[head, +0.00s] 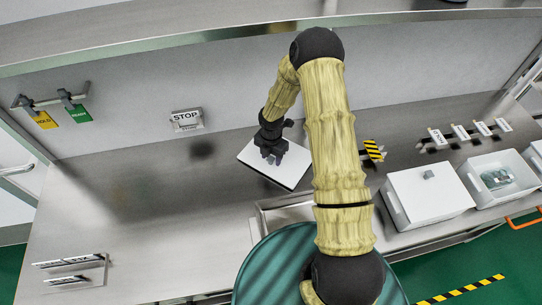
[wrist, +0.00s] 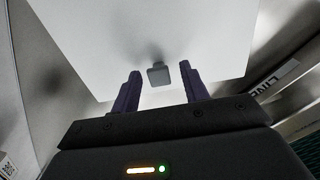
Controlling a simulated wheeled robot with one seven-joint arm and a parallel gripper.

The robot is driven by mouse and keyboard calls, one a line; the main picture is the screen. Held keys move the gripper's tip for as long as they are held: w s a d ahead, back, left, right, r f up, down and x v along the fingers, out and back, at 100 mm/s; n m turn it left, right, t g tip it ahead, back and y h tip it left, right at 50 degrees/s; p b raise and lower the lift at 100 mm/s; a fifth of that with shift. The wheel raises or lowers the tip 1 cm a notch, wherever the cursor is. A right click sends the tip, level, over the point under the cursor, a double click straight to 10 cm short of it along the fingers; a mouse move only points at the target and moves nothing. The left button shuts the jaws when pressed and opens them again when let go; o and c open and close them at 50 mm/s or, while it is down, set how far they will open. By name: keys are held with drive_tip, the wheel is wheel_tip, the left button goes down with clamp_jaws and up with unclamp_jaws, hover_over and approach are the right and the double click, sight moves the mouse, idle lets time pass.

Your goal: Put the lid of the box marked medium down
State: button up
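A flat white lid (head: 262,172) is over the grey counter left of my arm, with a dark line along its lower edge. I cannot tell for sure whether it rests fully on the surface. My gripper (head: 270,150) is above it. In the wrist view the lid (wrist: 200,30) fills the top, with a small grey knob (wrist: 158,75). The knob lies between my gripper's fingertips (wrist: 159,70), with gaps on both sides, so the fingers look open. No marking for medium is readable.
A lidded white box (head: 430,197) and an open white box (head: 490,165) with clear items stand at right. A striped block (head: 373,149) is right of my arm. The counter's left side is mostly clear (head: 140,220).

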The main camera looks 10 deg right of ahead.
drive_tip(key=shift+w+d+r, duration=0.1)
drive_tip(key=shift+w+r, duration=0.05)
drive_tip(key=shift+r, duration=0.25)
wheel_tip(320, 180, up, 11)
drive_tip(key=b, duration=0.2)
drive_tip(key=shift+r, duration=0.2)
drive_tip(key=s+d+r+m+t, duration=0.1)
drive_tip(key=s+r+m, duration=0.5)
drive_tip(key=s+m, duration=0.3)
drive_tip(key=s+d+r+m+t, duration=0.1)
drive_tip(key=s+r+m, duration=0.6)
drive_tip(key=m, duration=1.1)
drive_tip(key=shift+s+d+r+t, duration=0.3)
drive_tip(key=shift+s, duration=0.85)
